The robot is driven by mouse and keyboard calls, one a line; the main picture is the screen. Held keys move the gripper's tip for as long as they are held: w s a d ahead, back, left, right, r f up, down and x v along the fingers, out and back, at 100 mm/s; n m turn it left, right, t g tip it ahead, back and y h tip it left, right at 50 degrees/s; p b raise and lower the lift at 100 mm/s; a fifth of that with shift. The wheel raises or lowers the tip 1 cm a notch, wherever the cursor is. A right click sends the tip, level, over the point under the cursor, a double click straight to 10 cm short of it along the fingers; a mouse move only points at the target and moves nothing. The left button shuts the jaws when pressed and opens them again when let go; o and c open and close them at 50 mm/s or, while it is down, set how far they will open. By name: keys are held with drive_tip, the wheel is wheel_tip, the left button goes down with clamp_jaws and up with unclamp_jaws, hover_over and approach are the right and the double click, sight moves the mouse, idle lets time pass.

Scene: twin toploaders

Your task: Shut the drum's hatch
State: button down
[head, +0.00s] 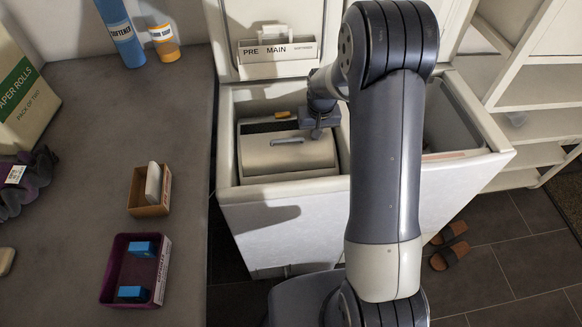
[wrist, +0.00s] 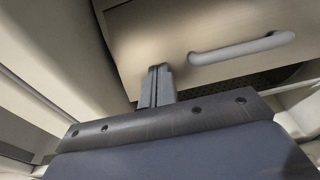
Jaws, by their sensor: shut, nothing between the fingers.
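The drum's hatch (head: 290,158) is a beige curved panel with a grey bar handle (head: 287,141), inside the left toploader (head: 290,220). A dark strip shows behind the panel in the head view. The hatch also fills the upper part of the wrist view (wrist: 165,30), with the handle (wrist: 240,47) to the right of my fingers and a dark perforated surface (wrist: 245,82) below its edge. My gripper (head: 317,133) is at the hatch's right side, near the handle's right end. Its fingers (wrist: 158,72) are together and empty, close to the panel; I cannot tell whether they touch it.
The left toploader's lid stands raised behind, with a PRE/MAIN dispenser drawer (head: 278,50). The tub walls closely surround the drum. A second open toploader (head: 455,110) is on the right. A grey counter (head: 80,200) on the left carries boxes and bottles. Sandals (head: 449,256) lie on the floor.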

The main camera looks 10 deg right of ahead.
drive_tip(key=shift+w+f+b, duration=0.55)
drive_tip(key=shift+f+b, duration=0.1)
drive_tip(key=shift+f, duration=0.2)
drive_tip(key=shift+w+f+b, duration=0.4)
drive_tip(key=shift+w+f, duration=0.2)
drive_tip(key=shift+w, duration=0.05)
drive_tip(key=shift+f, duration=0.2)
drive_tip(key=shift+r, duration=0.2)
